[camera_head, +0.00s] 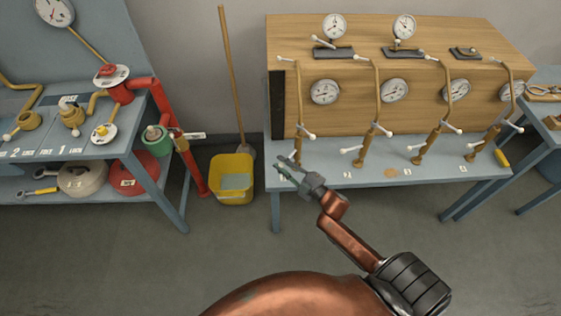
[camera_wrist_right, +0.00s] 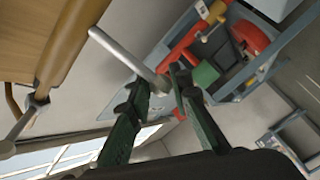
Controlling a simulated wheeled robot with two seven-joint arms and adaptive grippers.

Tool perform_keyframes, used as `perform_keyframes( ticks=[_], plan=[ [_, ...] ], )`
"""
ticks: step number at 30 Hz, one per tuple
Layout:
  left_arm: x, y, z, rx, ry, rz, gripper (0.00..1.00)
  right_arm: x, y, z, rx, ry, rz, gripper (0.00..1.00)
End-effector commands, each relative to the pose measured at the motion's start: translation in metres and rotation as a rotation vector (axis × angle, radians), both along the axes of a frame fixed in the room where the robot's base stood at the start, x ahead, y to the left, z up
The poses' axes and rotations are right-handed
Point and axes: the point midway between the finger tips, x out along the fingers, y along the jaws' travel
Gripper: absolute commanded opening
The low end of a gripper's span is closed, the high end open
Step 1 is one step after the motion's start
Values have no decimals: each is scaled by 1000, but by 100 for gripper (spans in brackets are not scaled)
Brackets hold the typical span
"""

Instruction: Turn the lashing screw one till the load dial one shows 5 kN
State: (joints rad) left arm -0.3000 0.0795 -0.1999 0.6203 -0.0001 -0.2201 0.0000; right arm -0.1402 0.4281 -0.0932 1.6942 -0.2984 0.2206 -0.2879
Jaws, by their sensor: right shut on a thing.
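The lashing screw one (camera_head: 298,150) is the leftmost of several brass screws standing at the front of the wooden box, with a white cross handle. Its right handle tip points right and shows free. My right gripper (camera_head: 284,169) is at the left, lower side of this screw. In the right wrist view my right gripper (camera_wrist_right: 161,84) is shut around the end of the pale handle bar (camera_wrist_right: 122,52). The load dial one (camera_head: 325,91), a white round dial, is on the box front beside this screw; its reading is too small to tell. My left gripper is not in view.
The wooden box (camera_head: 290,35) stands on a blue-grey table (camera_head: 330,178) with further dials and screws to the right. Another bench with red pipe (camera_head: 184,150) is at the left.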

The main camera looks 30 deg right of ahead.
Motion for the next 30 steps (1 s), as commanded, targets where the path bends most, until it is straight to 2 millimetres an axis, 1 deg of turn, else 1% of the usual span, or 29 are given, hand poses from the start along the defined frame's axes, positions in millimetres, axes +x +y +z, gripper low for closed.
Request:
perform_keyframes(
  ticks=[1,6,18,19,26,30],
  plan=[
    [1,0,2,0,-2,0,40,-4,-1,-3,-1,9,29,0],
    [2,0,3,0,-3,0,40,-11,-3,-4,3,9,99,0],
    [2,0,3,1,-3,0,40,-13,-4,-5,5,11,119,0],
    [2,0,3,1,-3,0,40,-13,-4,-5,5,11,119,20],
    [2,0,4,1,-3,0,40,-13,-4,-4,3,8,117,36],
    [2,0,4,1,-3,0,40,-12,-4,-2,2,5,118,36]
  ],
)
